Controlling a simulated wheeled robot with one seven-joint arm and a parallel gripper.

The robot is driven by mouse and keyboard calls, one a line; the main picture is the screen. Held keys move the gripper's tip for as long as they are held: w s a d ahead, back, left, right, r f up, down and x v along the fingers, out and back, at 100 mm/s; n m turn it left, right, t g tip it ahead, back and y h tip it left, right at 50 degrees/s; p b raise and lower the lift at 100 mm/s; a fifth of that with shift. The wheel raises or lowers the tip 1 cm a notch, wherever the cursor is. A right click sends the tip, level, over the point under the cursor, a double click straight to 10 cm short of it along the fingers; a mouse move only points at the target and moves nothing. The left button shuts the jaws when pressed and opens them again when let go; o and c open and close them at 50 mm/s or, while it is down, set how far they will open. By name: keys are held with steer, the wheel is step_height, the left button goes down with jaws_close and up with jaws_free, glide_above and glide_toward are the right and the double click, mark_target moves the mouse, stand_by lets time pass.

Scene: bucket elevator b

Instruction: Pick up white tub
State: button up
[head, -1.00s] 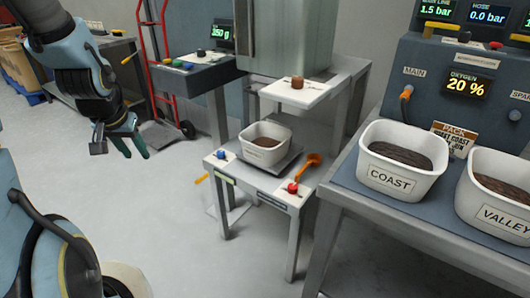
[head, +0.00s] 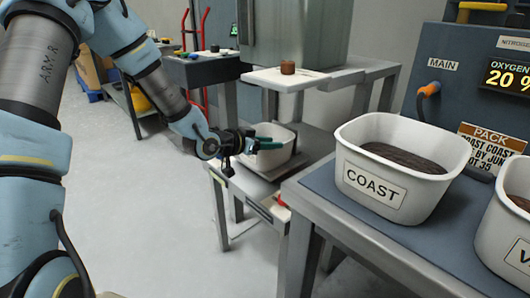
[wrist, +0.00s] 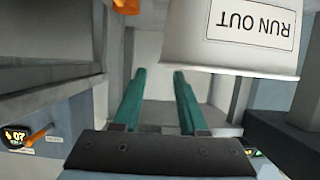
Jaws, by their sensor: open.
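My gripper (head: 268,144) overlaps the tub's left side in the head view. In the wrist view its two teal fingers (wrist: 159,75) are apart with nothing between them. The tub is beside the fingers; I cannot tell whether they touch it.
White tubs labelled COAST (head: 385,188) and VALLEY (head: 508,250) stand on the blue bench top at right. A pale upper shelf (head: 285,79) with a brown object overhangs the stand. The floor (head: 140,215) at left is clear.

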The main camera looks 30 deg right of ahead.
steer(key=shift+f+x, duration=0.15)
steer(key=shift+x, duration=1.35)
steer(key=shift+f+x, duration=0.15)
steer(key=shift+x, duration=1.35)
steer(key=shift+a, duration=0.15)
steer(key=shift+c, duration=0.4)
jaws_close()
